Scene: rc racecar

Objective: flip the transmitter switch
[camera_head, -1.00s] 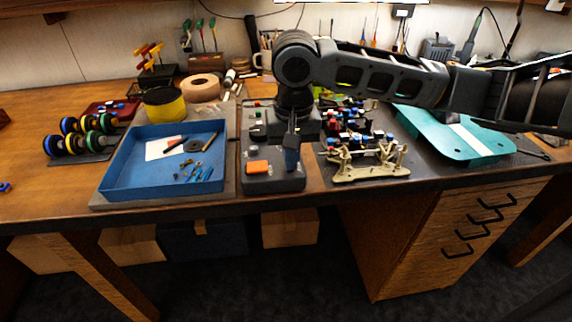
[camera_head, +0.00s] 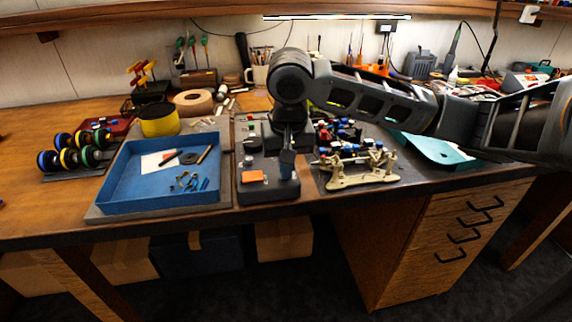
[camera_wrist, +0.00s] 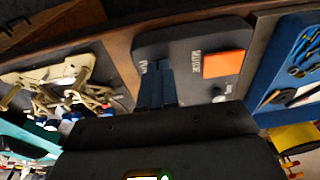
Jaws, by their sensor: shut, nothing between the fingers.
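The transmitter (camera_head: 262,192) is a dark grey box on the bench with an orange block (camera_head: 252,176) on its face. It also fills the upper middle of the wrist view (camera_wrist: 180,38), where the orange block (camera_wrist: 224,64) and a small light knob (camera_wrist: 218,96) show. My gripper (camera_head: 287,168) points down over the right part of the transmitter. In the wrist view my gripper (camera_wrist: 155,72) has its fingers together, close to a small white label on the face. No switch is clear beside the fingertips; it may be hidden behind them. I cannot tell whether they touch the face.
A blue tray (camera_head: 112,185) with small parts stands left of the transmitter. A cream car chassis (camera_head: 350,180) lies close on the right, and a teal car body (camera_head: 435,150) is beyond it. Coloured wheels (camera_head: 75,150) stand at the far left.

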